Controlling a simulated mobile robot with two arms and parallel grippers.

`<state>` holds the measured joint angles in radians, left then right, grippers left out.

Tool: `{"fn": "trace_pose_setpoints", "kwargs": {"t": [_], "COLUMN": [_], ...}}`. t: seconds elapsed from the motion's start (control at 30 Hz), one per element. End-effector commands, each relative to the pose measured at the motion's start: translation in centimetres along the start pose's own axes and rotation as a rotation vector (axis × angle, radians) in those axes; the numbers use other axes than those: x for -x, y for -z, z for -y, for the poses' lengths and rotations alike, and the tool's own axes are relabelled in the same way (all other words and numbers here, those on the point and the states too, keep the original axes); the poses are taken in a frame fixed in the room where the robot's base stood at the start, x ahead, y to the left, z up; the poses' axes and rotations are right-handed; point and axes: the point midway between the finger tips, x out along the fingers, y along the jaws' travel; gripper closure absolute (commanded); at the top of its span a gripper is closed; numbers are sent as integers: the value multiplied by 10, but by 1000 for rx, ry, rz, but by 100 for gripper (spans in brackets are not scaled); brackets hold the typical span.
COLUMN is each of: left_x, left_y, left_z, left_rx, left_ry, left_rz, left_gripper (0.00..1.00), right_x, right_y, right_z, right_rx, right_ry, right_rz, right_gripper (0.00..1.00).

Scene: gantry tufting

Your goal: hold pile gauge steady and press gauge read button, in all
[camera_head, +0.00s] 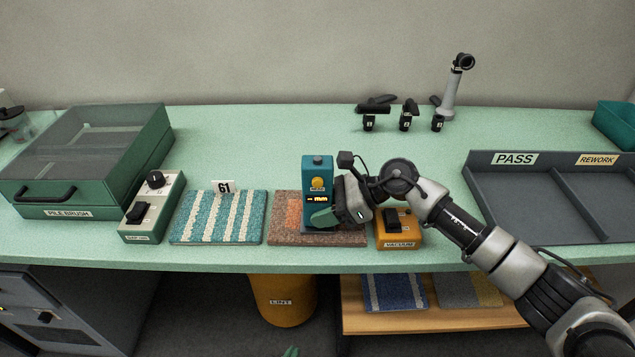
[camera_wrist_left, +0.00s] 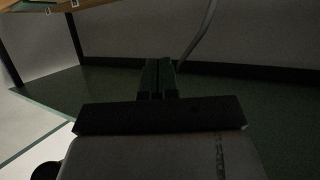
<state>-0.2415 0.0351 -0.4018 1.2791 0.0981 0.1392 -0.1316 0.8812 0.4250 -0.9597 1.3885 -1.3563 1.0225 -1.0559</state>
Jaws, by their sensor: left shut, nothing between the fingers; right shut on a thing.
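The pile gauge (camera_head: 317,168) is a teal upright block with a yellow round read button (camera_head: 318,184) and a small lit display showing "mm". It stands on a brown carpet sample with an orange patch (camera_head: 290,212). My right gripper (camera_head: 327,213) comes from the right and is shut on the gauge's lower part; its fingers hide some of the base. The button face is uncovered. My left gripper (camera_wrist_left: 158,80) is shut and empty, low down in front of the table; only its green tip shows at the bottom edge of the head view (camera_head: 291,352).
A teal-striped sample (camera_head: 218,218) with a "61" tag, a control box (camera_head: 152,208) and the pile brush case (camera_head: 85,160) stand left. The orange vacuum switch (camera_head: 399,232) and PASS/REWORK tray (camera_head: 540,190) are right. The lint bin (camera_head: 283,300) is below the table edge.

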Motion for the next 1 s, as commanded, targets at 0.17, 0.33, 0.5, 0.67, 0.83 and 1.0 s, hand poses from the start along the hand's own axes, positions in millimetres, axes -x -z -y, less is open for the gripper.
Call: {"fn": "trace_pose_setpoints", "kwargs": {"t": [0.17,0.33,0.5,0.67,0.83,1.0], "left_x": [-6,4,30,65,100,119], "left_y": [90,173,253,320,368,391], "left_z": [-18,-34,-46,-53,-54,-53], "left_rx": [0,11,45,114,199,250], "left_ry": [-23,-40,-54,-70,-93,-108], "left_rz": [-241,-465,-692,-893,-1048,-1126], "left_gripper": [100,100,100,100,100,100], "right_x": [0,0,0,0,0,0], "right_y": [1,1,1,1,1,1], "right_z": [0,0,0,0,0,0], "right_rx": [-1,-1,-1,-1,-1,-1], "right_ry": [-1,-1,-1,-1,-1,-1], "right_rz": [-1,-1,-1,-1,-1,-1], "right_gripper": [71,71,71,71,71,71]}}
